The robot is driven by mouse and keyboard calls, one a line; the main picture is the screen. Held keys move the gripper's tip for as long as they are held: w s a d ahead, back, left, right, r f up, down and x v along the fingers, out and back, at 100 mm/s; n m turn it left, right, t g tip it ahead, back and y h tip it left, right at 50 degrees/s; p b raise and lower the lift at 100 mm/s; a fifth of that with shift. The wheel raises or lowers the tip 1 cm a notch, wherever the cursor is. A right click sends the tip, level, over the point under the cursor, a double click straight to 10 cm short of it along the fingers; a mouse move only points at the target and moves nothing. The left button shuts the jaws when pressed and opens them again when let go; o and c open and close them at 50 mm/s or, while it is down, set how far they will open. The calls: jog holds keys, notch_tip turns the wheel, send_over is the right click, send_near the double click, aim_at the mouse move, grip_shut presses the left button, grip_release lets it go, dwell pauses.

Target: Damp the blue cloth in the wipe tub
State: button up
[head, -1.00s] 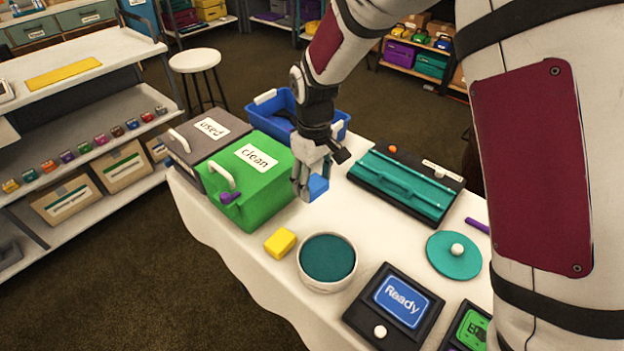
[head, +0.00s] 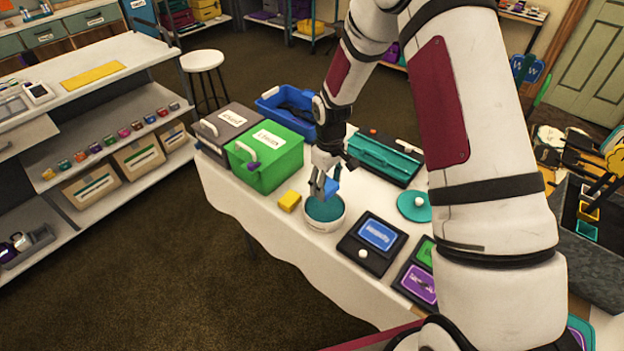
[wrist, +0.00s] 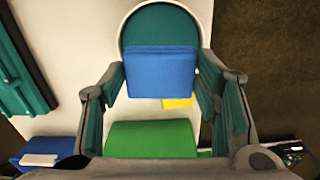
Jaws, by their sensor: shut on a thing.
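The blue cloth (head: 331,188) is a small folded block held between the fingers of my gripper (head: 324,189). In the wrist view the cloth (wrist: 160,72) sits between the teal-padded fingers. The wipe tub (head: 322,226) is a round white tub, open at the top, with a teal inside. The cloth is above or at the tub's back rim in the head view; I cannot tell whether it touches. In the wrist view the cloth overlaps the near part of the tub's teal inside (wrist: 160,25). A teal round lid with a white knob (head: 413,206) lies to the right.
A yellow block (head: 289,201) stands left of the tub. The green "clean" bin (head: 268,170) and grey "used" bin (head: 215,145) are behind it, with a blue crate (head: 270,102). A teal case (head: 375,163) and dark panels (head: 350,248) lie to the right.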

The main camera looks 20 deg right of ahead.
jog(key=shift+s+f, duration=0.1)
jog(key=shift+f, duration=0.3)
jog(key=b, duration=0.2)
send_over(326, 208)
jog(key=shift+f, duration=2.6)
jog(key=shift+f, duration=0.55)
jog(key=shift+r+p, duration=0.95)
jog(key=shift+r, duration=2.6)
